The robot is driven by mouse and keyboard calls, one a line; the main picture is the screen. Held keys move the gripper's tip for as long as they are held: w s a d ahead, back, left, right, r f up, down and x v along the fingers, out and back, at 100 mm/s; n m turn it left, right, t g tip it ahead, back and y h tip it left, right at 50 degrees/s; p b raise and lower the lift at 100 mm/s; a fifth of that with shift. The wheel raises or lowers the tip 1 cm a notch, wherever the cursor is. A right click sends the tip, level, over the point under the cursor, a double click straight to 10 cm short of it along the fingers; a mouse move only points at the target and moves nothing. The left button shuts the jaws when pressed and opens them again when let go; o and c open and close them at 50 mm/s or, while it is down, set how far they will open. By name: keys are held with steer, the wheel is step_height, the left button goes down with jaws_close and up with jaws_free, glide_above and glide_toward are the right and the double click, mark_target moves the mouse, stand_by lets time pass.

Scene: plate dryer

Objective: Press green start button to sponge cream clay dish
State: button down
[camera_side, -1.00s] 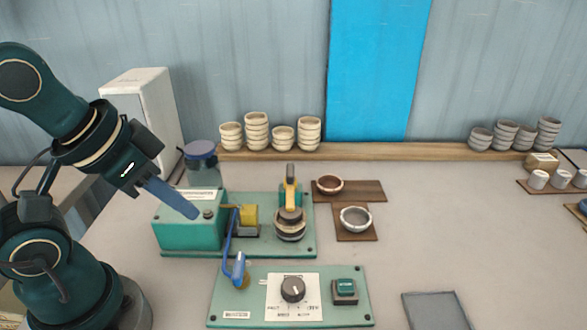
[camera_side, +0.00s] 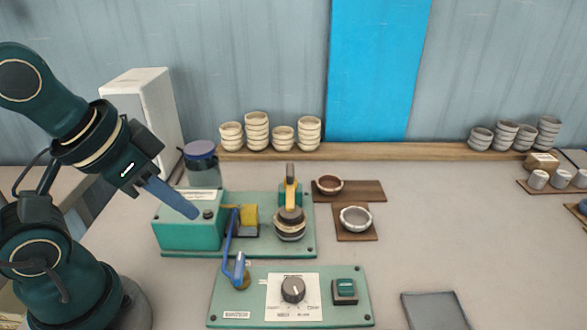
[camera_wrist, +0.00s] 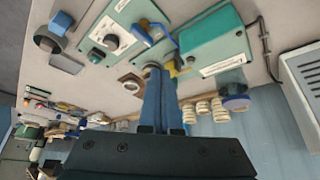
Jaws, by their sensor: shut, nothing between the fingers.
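The green start button (camera_side: 345,287) sits in a dark housing at the right of the front control panel. My gripper (camera_side: 194,212) is shut and empty, pointing down and right above the green machine box, left of and apart from the button. Its blue fingers (camera_wrist: 158,100) lie together in the wrist view. A pale round dish (camera_side: 355,218) rests on a brown board at the right. Another round piece with pale and dark bands (camera_side: 290,224) sits on the machine's round stand. A yellow sponge-like block (camera_side: 249,216) is left of it. I cannot tell which piece is the cream clay dish.
The control panel (camera_side: 218,300) carries a dial (camera_side: 293,289) and a blue lever (camera_side: 236,268). Cream bowls (camera_side: 256,132) are stacked along the back shelf. A grey slab (camera_side: 435,312) lies front right; the table between is clear.

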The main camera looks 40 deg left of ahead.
stand_by(0.4)
steer(key=w+r+m+t+y, duration=0.15)
steer(key=w+m, duration=0.35)
steer(key=m, duration=0.8)
steer(key=w+r+m+t+y, duration=0.1)
steer(key=w+r+m+t, duration=0.3)
steer(key=m, duration=0.9)
steer(key=w+d+f+m+g+h, duration=0.1)
steer(key=w+d+f+m+h, duration=0.1)
steer(key=d+m, duration=0.6)
steer(key=w+d+f+m+g+h, duration=0.1)
steer(key=d+f+m, duration=0.4)
steer(key=m, duration=0.8)
steer(key=w+d+h, duration=0.1)
steer(key=d, duration=0.2)
steer(key=shift+w+d+f, duration=0.2)
steer(key=shift+d, duration=0.2)
steer(key=shift+f, duration=0.1)
